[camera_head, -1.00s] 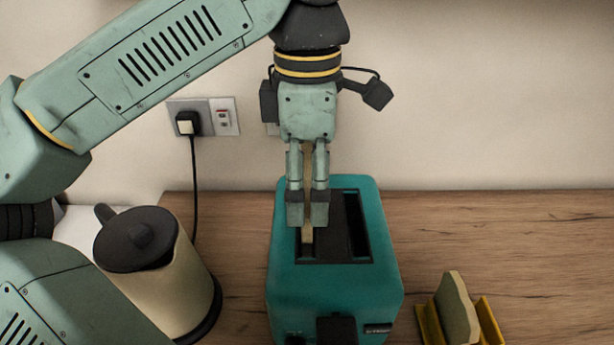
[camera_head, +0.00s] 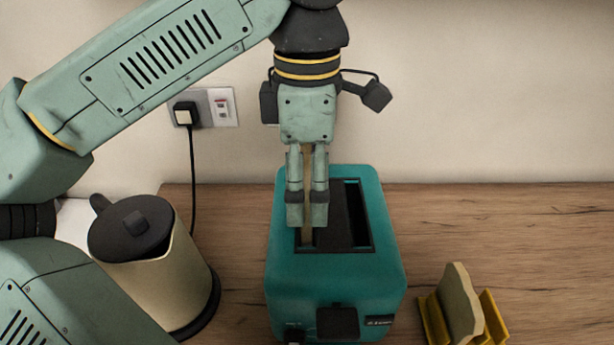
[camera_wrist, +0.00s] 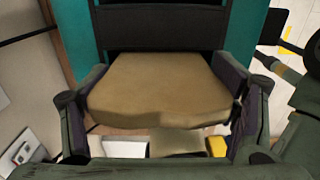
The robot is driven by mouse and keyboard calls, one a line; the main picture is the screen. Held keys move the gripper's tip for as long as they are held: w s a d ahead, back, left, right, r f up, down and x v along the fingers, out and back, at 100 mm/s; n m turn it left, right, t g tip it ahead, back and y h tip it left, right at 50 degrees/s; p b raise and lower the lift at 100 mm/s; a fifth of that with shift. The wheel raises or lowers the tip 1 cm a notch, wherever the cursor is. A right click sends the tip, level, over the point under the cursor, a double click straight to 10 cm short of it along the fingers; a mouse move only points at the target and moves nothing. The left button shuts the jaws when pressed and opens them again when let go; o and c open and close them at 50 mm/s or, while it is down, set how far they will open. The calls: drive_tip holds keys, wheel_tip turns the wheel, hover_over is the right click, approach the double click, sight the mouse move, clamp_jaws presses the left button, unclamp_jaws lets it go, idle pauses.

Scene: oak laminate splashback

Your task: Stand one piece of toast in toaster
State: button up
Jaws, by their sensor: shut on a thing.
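The teal toaster (camera_head: 335,280) stands on the counter, with two long slots in its dark top. My gripper (camera_head: 307,212) is over the left slot, its fingertips close to the toaster's top. It is shut on a piece of toast (camera_wrist: 155,90), which fills the space between the fingers in the wrist view. The right slot (camera_head: 357,212) looks empty. The toaster also shows in the wrist view (camera_wrist: 246,28).
Another slice of toast (camera_head: 459,300) stands in a yellow rack (camera_head: 492,318) to the right of the toaster. A cream kettle (camera_head: 170,275) with a dark lid stands to the left. A wall socket with a plug (camera_head: 186,113) and cord is behind. The counter at the back right is clear.

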drive_tip(key=shift+f, duration=0.1)
idle(0.3)
drive_tip(key=shift+s+f+b, duration=0.1)
drive_tip(key=shift+f+b, duration=1.5)
drive_tip(key=shift+f, duration=0.3)
drive_tip(key=shift+f+b, duration=0.4)
drive_tip(key=shift+f, duration=0.1)
drive_tip(key=c, duration=0.3)
drive_tip(key=shift+o, duration=0.9)
drive_tip(key=shift+f, duration=0.3)
